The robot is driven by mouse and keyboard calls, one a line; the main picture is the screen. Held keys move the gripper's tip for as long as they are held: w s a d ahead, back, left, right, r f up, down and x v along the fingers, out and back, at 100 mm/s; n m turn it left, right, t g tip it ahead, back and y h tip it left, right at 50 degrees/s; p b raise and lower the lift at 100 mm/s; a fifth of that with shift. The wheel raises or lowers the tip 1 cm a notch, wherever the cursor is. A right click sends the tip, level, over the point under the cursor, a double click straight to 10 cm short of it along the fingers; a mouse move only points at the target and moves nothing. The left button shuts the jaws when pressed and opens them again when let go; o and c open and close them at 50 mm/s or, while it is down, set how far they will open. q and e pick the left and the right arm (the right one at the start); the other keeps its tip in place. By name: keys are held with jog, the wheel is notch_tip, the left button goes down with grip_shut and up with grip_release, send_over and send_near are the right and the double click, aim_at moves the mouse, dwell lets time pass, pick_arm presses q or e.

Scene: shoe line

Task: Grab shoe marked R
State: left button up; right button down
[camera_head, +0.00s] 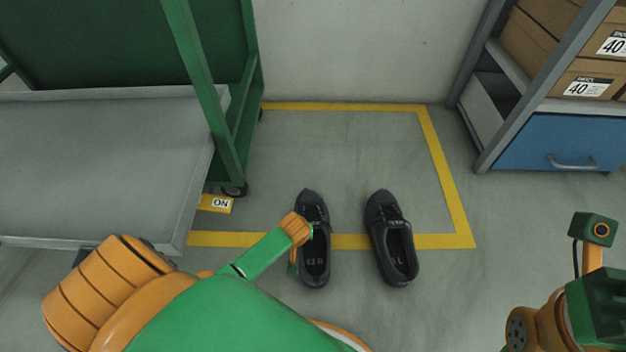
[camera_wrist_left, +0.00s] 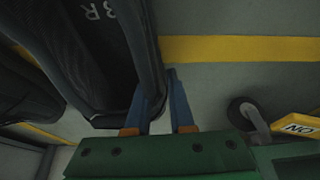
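A black shoe (camera_head: 316,268) stands on the floor at the middle of the head view; its insole print is too small to read there. In the left wrist view the near black shoe (camera_wrist_left: 95,55) shows an R on its insole. A second black shoe (camera_head: 393,240), marked L, stands to its right; part of a dark shoe (camera_wrist_left: 22,92) shows at the wrist view's left. My left gripper (camera_wrist_left: 161,82) has its two blue fingers apart at the R shoe's side wall, the left finger overlapping the rim. Contact is unclear. My right gripper's fingers are out of sight.
A rack with boxes (camera_head: 545,50) and a blue drawer (camera_head: 570,142) stands at the right. Yellow tape (camera_head: 445,180) marks the floor, mostly clear behind the shoes.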

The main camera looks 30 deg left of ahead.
pick_arm(q)
jog(key=shift+w+f, duration=0.1)
jog(key=shift+f, duration=0.1)
grip_shut()
dwell(1.3)
